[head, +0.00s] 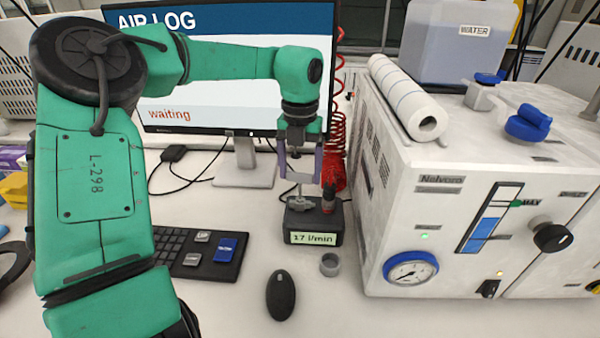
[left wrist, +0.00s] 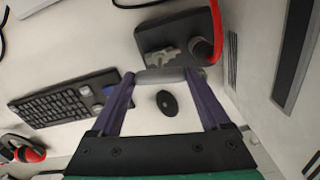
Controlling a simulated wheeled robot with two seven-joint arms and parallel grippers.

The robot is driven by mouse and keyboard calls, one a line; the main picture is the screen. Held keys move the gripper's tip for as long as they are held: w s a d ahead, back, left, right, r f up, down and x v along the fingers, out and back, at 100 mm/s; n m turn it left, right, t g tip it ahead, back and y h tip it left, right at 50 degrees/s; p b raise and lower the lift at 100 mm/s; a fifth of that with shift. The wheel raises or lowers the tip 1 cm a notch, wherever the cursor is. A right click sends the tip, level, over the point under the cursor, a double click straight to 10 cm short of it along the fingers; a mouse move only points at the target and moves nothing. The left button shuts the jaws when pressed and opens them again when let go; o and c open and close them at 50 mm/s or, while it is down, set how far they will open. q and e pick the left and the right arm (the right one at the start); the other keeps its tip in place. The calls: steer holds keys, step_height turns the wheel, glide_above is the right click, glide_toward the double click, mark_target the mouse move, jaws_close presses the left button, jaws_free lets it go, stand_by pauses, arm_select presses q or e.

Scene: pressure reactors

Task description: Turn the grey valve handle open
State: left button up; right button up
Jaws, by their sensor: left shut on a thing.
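The black flow unit (head: 330,225) stands on the bench before the monitor, with a lit "17 l/min" label. It carries a grey metal fitting (head: 287,200) and a dark upright part with red. My left gripper (head: 302,179) points down over the unit, its purple fingers apart. In the left wrist view, its fingertips (left wrist: 169,76) are shut on the ends of the grey valve handle (left wrist: 160,76), a rounded bar. Behind the bar, the grey fitting (left wrist: 160,57) shows on the unit (left wrist: 178,35). In the head view the bar is hard to make out. My right gripper is not in view.
The white reactor cabinet (head: 400,215) with a gauge (head: 410,268) stands close on the right. A mouse (head: 281,295), a small grey cup (head: 330,264) and a keyboard (head: 205,255) lie in front. The monitor (head: 230,95) reads "waiting". A red coiled hose (head: 337,130) hangs behind.

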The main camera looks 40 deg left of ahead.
mark_target(300, 172)
arm_select(q)
steer(key=shift+r+n, duration=0.1)
steer(key=shift+n, duration=1)
steer(key=o, duration=1.2)
step_height(300, 172, up, 14)
steer(key=shift+r+p, duration=0.25)
steer(key=shift+p, duration=0.15)
